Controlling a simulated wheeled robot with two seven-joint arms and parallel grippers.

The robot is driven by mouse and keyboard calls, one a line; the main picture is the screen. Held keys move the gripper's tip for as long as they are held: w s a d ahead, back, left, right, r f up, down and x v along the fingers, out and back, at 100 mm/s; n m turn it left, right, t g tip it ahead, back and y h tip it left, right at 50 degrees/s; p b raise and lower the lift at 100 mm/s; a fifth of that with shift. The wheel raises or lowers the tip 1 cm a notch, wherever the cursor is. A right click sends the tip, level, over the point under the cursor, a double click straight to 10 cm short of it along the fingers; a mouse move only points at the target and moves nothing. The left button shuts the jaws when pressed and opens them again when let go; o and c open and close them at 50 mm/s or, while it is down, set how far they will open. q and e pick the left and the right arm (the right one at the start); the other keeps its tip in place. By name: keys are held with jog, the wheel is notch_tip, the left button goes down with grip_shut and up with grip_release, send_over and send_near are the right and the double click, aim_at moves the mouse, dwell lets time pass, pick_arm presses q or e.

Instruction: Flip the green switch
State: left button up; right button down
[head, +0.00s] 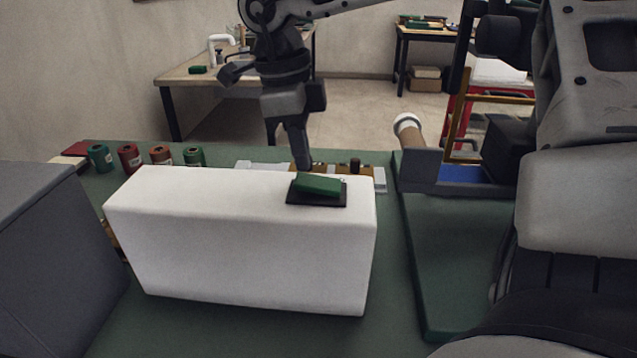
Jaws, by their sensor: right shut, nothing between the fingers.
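The green switch (319,187) is a rocker on a black base plate, on top of a long white block (240,240) near its right end. Its left end looks a little higher than its right end. My right gripper (304,166) points down with its fingers shut and empty. Its tips are at the far left edge of the green rocker. I cannot tell whether they touch it. My left gripper is not in view.
Several green and red spools (130,158) stand behind the block on the green table surface (250,335). A large grey shape fills the lower left. A brown cylinder with a white end (408,125) stands at the back right. Side tables are farther back.

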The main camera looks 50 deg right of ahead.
aim_at(302, 178)
dwell(0.3)
jog(key=shift+f, duration=0.1)
jog(key=shift+f+b, duration=0.3)
jog(key=shift+b, duration=0.05)
jog(key=shift+f+b, duration=0.7)
jog(key=shift+f, duration=0.1)
dwell(0.4)
jog(key=shift+r+p, duration=2.55)
jog(key=shift+r, duration=1.1)
